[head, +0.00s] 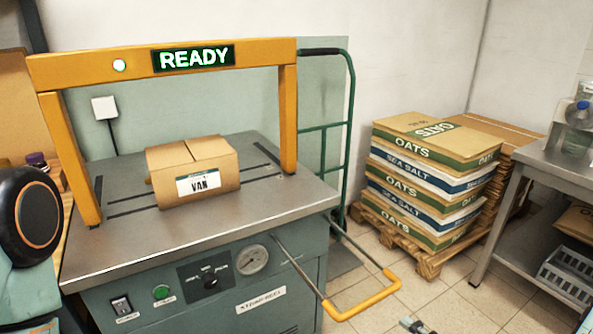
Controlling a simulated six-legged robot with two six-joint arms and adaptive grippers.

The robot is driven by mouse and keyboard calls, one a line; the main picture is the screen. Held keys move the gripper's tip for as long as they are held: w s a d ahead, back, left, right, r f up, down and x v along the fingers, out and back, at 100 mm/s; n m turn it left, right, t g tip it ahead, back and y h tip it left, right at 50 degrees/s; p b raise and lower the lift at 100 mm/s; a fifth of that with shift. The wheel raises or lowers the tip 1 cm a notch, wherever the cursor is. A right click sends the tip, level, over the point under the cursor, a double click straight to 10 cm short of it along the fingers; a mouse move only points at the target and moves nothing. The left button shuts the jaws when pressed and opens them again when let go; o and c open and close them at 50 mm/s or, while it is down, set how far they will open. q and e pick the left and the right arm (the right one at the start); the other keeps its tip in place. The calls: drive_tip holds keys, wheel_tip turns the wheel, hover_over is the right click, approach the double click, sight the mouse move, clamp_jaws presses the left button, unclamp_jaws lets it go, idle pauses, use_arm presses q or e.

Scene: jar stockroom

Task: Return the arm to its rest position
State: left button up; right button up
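At the left edge a dark round joint with an orange ring belongs to my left arm, with pale teal links around it. My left gripper is out of the picture. At the bottom edge, right of centre, a small grey and dark tip (415,325) pokes in; it looks like the end of my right gripper. Too little of it shows to tell whether it is open or shut. A sliver of teal at the lower right corner looks like part of my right arm. No arm or gripper touches the strapping machine (100,250) in view.
A cardboard box (195,170) labelled VAN sits on the machine top under its orange arch (290,115), whose sign reads READY. A green hand truck (345,140) stands behind. Oats and sea salt sacks (430,165) lie stacked on a pallet (400,235). A metal table (560,160) is at right.

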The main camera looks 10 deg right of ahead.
drive_tip(key=s+a+f+n+g+h, duration=0.2)
drive_tip(key=s+f+n+g, duration=0.55)
drive_tip(key=f, duration=0.35)
drive_tip(key=s+a+f+n+g+h, duration=0.1)
drive_tip(key=s+a+n+g+h, duration=0.2)
drive_tip(key=s, duration=0.9)
drive_tip(key=n+g, duration=0.3)
drive_tip(key=g, duration=0.1)
drive_tip(key=shift+s+a+f, duration=0.15)
drive_tip(key=shift+s+f, duration=0.05)
drive_tip(key=shift+s, duration=0.05)
idle(0.6)
